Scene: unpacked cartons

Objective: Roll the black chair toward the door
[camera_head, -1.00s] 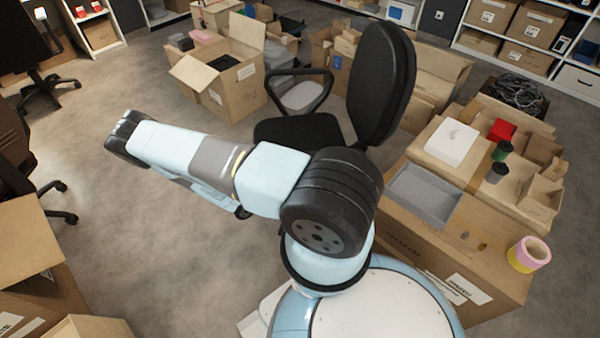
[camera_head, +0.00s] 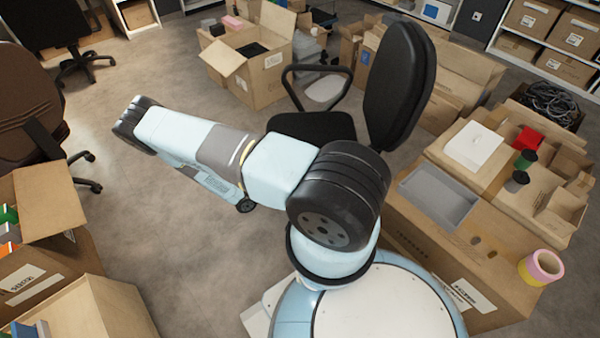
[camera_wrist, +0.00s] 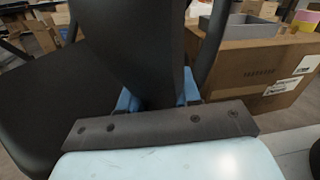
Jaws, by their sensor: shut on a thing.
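The black chair shows in the head view with its seat (camera_head: 315,127), tall backrest (camera_head: 400,85) and a looped armrest (camera_head: 318,88). My arm crosses in front of it and hides its base and wheels. In the wrist view my gripper (camera_wrist: 158,98) has its blue fingers on either side of a dark upright part of the chair (camera_wrist: 145,50) and is shut on it. A large black surface of the chair fills the left of that view. My gripper is hidden in the head view. I cannot make out a door.
Open cartons (camera_head: 258,75) stand behind the chair. A long carton (camera_head: 440,240) with a grey tray (camera_head: 438,195) stands close on the right. A brown chair (camera_head: 28,110) and open cartons (camera_head: 95,310) are on the left. The floor (camera_head: 150,220) between is clear.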

